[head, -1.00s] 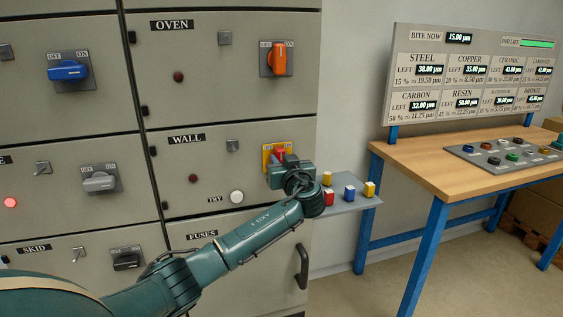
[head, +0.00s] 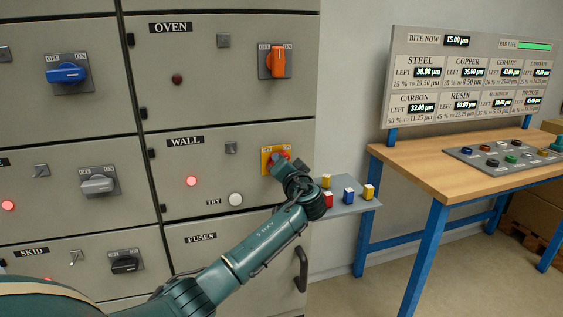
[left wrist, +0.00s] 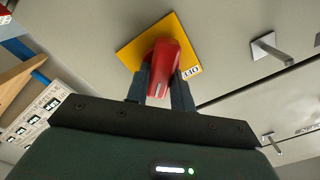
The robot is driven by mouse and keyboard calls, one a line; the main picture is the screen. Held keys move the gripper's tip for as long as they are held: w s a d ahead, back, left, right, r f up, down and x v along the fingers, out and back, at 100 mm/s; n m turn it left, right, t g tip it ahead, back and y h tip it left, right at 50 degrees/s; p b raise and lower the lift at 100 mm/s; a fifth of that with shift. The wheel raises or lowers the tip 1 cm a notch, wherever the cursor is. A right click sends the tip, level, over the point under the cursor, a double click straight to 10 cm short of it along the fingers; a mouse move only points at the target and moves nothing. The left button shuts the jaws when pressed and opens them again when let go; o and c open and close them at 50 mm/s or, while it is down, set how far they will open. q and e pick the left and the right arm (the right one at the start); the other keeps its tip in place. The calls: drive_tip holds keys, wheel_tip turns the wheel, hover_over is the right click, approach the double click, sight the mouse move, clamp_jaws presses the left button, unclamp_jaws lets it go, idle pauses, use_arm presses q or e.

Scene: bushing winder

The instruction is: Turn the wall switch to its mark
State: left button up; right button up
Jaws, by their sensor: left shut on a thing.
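The wall switch is a red handle (left wrist: 166,62) on a yellow plate (head: 267,159), on the WALL panel in the head view. In the left wrist view the yellow plate (left wrist: 140,47) looks tilted and an OFF label shows beside the handle. My left gripper (left wrist: 163,88) is shut on the red handle, one finger on each side. In the head view the left gripper (head: 293,172) covers much of the handle. The handle's mark cannot be made out. The WALL lamp (head: 191,181) glows red. My right gripper is not in view.
A white TRY button (head: 236,199) is left of my gripper. The orange OVEN switch (head: 278,62) sits above. A small shelf (head: 345,209) with coloured blocks is just right of my wrist. A wooden table (head: 450,180) stands further right.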

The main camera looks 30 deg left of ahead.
use_arm(q)
drive_tip(key=m+p, duration=0.1)
drive_tip(key=m, duration=0.2)
drive_tip(key=m+p, duration=0.1)
drive_tip(key=m, duration=0.1)
drive_tip(key=m+p, duration=0.2)
drive_tip(key=m, duration=0.1)
drive_tip(key=shift+d+f+m, duration=0.1)
drive_tip(key=shift+f+m, duration=0.15)
drive_tip(key=shift+m, duration=0.05)
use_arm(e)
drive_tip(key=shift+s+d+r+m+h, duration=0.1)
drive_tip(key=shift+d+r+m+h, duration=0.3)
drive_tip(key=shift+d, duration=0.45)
use_arm(q)
drive_tip(key=shift+f, duration=0.1)
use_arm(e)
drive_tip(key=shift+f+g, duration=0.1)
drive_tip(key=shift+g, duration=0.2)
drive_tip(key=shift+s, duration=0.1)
use_arm(q)
drive_tip(key=o, duration=1)
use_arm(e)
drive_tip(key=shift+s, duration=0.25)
use_arm(q)
drive_tip(key=shift+d, duration=0.1)
